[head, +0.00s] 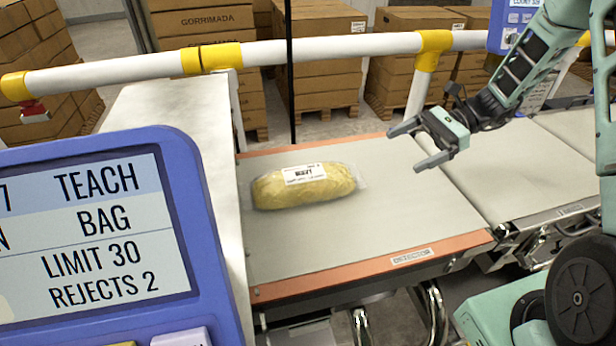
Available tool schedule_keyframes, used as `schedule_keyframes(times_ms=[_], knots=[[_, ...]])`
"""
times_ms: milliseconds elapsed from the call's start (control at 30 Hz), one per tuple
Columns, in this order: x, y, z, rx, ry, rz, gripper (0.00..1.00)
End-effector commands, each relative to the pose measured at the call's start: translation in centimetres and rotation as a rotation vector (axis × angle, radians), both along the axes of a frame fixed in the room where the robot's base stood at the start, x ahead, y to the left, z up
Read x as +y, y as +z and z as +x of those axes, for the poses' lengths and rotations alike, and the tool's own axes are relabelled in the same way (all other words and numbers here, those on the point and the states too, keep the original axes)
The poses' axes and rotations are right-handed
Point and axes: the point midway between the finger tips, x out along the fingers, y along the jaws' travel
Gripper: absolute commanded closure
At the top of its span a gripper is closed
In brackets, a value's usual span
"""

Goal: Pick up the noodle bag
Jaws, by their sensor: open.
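The noodle bag (305,187) is a clear bag of yellow noodles with a white label on top. It lies flat on the grey belt section with orange edges (370,235), left of its middle. My gripper (404,148) is in the upper right part of the head view, to the right of the bag and apart from it. Its two fingers are spread and point left toward the bag, with nothing between them.
A white guard rail with yellow joints (330,48) runs behind the belt. A blue display panel (95,235) blocks the near left. Another belt section (510,170) adjoins on the right. Stacked cartons (325,60) stand behind. The belt around the bag is clear.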

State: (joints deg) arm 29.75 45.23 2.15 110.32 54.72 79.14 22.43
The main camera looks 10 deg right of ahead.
Motion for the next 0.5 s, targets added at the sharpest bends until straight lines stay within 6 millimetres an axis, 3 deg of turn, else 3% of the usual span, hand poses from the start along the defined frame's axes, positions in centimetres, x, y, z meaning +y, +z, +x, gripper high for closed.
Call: schedule_keyframes(times_ms=[167, 500], knots=[[2.2, -0.8, 0.0, 0.006, -0.002, 0.006, 0.00], [8.7, -3.4, 0.0, 0.005, 0.000, 0.004, 0.00]])
